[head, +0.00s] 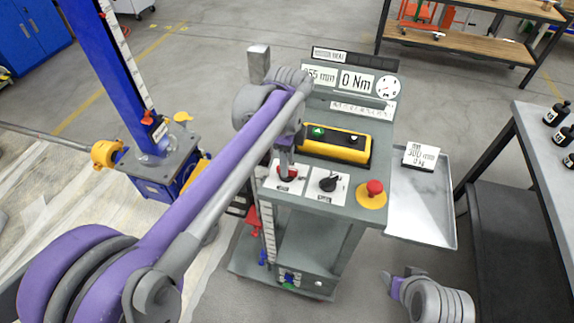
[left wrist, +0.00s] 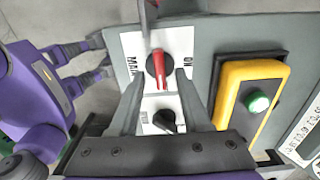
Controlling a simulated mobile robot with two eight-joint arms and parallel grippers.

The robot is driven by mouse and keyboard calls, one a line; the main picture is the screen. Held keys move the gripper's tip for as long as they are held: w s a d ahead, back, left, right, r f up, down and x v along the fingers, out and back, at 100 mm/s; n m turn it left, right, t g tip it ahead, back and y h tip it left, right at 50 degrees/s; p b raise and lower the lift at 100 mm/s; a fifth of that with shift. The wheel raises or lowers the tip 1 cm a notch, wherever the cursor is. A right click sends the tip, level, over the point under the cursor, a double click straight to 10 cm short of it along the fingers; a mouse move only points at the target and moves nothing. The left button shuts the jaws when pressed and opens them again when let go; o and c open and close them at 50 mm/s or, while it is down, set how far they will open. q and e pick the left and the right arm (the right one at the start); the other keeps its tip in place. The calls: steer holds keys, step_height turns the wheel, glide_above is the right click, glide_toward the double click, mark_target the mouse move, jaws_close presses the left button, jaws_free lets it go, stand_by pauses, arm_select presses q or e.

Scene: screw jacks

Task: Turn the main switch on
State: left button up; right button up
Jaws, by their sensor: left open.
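The main switch is a red handle on a dark round base, on a white plate marked MAIN and ON. It shows in the left wrist view (left wrist: 158,66) and in the head view (head: 288,173), partly covered by my left gripper. My left gripper (head: 286,160) points down at it from above. In the left wrist view the fingers (left wrist: 159,76) are open, one on each side of the red handle. I cannot tell whether they touch it. The handle runs lengthwise between the fingers. My right gripper (head: 399,279) is low at the right, away from the console; its jaws are unclear.
A black selector (head: 328,183) sits beside the main switch. A red mushroom button (head: 374,187) on a yellow disc is farther right. A yellow box (head: 340,148) with a green button lies behind. A metal tray (head: 425,205) juts right. A blue screw jack (head: 165,165) stands left.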

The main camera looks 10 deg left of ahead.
arm_select(q)
steer(key=shift+f, duration=0.95)
jaws_close()
